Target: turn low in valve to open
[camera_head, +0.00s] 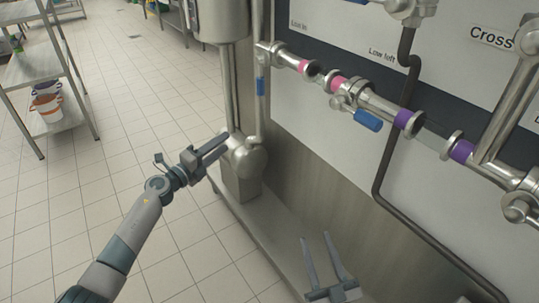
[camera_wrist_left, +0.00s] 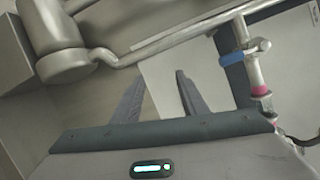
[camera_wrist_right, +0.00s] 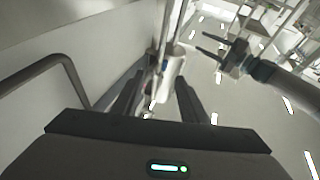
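The small label at the upper left of the panel (camera_head: 298,24) is hard to read. Beside it, a steel valve (camera_head: 265,52) joins the vertical pipe to the pink-banded pipe, and its blue handle (camera_head: 261,86) hangs straight down. Something blue, likely this handle (camera_wrist_left: 235,58), shows at the upper right in the left wrist view. My left gripper (camera_head: 229,142) is open and empty, below and left of the handle, apart from it. Its fingers (camera_wrist_left: 158,82) show nothing between them. My right gripper (camera_head: 316,236) is open and empty, low in front of the panel.
A second blue handle (camera_head: 368,121) sits on the pipe below the "Low left" label (camera_head: 382,57). A steel pump-like housing (camera_head: 244,160) stands just behind my left gripper. A dark bent pipe (camera_head: 385,155) runs down the panel. Tiled floor (camera_head: 110,120) is open at left.

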